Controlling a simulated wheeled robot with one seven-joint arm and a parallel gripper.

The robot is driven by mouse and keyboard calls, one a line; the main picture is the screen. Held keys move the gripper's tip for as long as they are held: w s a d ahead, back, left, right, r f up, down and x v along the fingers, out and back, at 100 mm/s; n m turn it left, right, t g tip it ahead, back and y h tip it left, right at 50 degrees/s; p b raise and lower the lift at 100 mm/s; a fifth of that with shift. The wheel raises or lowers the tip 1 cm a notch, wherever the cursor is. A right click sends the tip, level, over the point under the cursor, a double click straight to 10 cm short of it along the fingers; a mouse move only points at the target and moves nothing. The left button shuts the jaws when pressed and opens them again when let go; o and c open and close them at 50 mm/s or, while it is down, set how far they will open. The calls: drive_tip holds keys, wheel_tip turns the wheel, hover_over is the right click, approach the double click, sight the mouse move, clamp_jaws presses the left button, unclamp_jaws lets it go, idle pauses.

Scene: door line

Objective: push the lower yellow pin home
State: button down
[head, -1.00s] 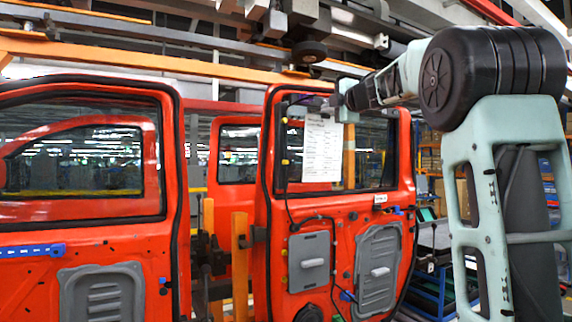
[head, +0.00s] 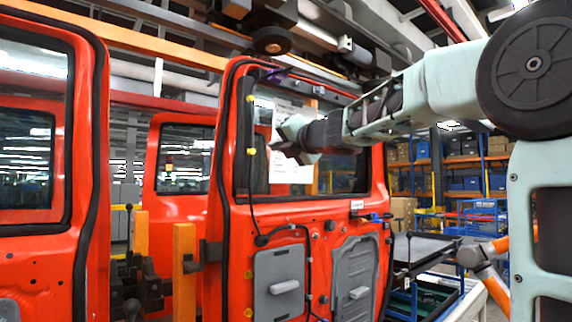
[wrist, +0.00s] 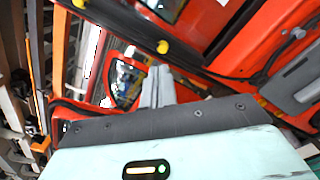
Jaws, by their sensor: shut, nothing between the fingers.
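Two yellow pins stand on the left window frame of the red door (head: 232,200). The upper yellow pin (head: 250,99) is near the top, and the lower yellow pin (head: 251,151) is below it. In the wrist view the lower pin (wrist: 163,47) sticks out just beyond the fingertips, and the upper pin (wrist: 79,3) is at the top edge. My gripper (head: 279,148) is shut and empty, just right of the lower pin in the head view. A gap shows between them in both views; how deep the lower pin sits is unclear.
A white paper sheet (head: 291,165) hangs behind my gripper on the door window. A black cable (head: 250,205) runs down the frame. Grey covers (head: 278,285) and more yellow plugs (head: 248,275) are lower on the door. Another red door (head: 45,200) stands at left.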

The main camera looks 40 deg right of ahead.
drive_tip(key=w, duration=0.8)
drive_tip(key=shift+w+a+f+p, duration=0.15)
drive_tip(key=shift+w+f+p, duration=0.05)
drive_tip(key=shift+f+p, duration=0.1)
drive_tip(key=shift+w, duration=0.5)
idle(1.8)
approach(253, 151)
drive_tip(key=shift+w+f, duration=0.1)
drive_tip(key=shift+w, duration=0.3)
idle(0.4)
drive_tip(key=s+b, duration=0.5)
drive_tip(key=s, duration=0.4)
drive_tip(key=shift+s+d, duration=0.35)
